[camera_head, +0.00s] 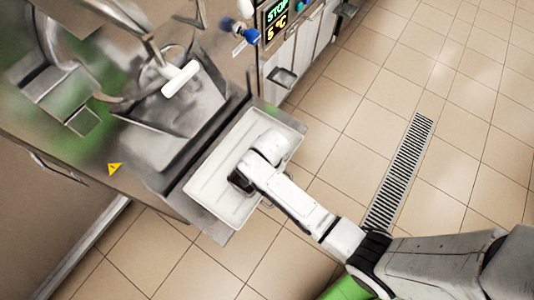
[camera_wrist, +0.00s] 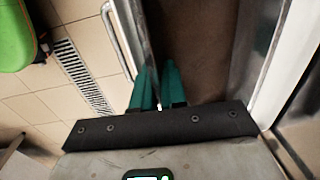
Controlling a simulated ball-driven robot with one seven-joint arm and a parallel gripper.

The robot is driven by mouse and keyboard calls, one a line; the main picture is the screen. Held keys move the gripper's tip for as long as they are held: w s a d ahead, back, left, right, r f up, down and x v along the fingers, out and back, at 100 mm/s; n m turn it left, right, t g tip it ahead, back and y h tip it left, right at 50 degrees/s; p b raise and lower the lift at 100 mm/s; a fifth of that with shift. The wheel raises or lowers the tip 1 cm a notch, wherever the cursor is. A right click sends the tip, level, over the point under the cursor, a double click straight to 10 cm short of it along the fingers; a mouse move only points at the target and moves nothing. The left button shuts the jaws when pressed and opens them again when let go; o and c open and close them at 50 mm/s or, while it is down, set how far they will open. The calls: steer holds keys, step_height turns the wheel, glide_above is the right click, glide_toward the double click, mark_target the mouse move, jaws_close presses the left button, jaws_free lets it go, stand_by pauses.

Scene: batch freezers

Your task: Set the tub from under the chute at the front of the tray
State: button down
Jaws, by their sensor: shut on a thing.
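The white rectangular tray (camera_head: 219,205) juts from the front of the freezer, below the grey chute (camera_head: 190,108). My gripper (camera_head: 240,181) is low over the middle of the tray, and my white wrist hides much of what is there. In the wrist view my teal fingers (camera_wrist: 158,88) are close together, shut on a thin grey wall. This wall seems to belong to the tub (camera_wrist: 148,40), with a dark brown surface to its right. The tub cannot be made out in the head view. I cannot tell whether it touches the tray.
The freezer's front panel with a warning sign (camera_head: 114,169) is left of the tray. Tiled floor with a drain grate (camera_head: 400,170) lies open to the right.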

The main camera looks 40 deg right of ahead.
steer(key=c, duration=1.2)
jaws_free()
steer(key=r, duration=0.4)
steer(key=r+p, duration=0.1)
steer(key=r, duration=0.7)
steer(key=shift+s+d+p, duration=0.1)
steer(key=shift+s+p, duration=0.2)
steer(key=shift+p, duration=0.1)
steer(key=shift+s, duration=0.1)
steer(key=s+d+r+n, duration=0.2)
steer(key=s+n, duration=0.2)
steer(key=s, duration=0.1)
steer(key=s+d+r+n, duration=0.1)
steer(key=s+d+n, duration=0.2)
steer(key=s+n, duration=0.2)
steer(key=s+d+r+n, duration=0.2)
steer(key=s+n, duration=0.3)
steer(key=shift+s+d+r, duration=0.35)
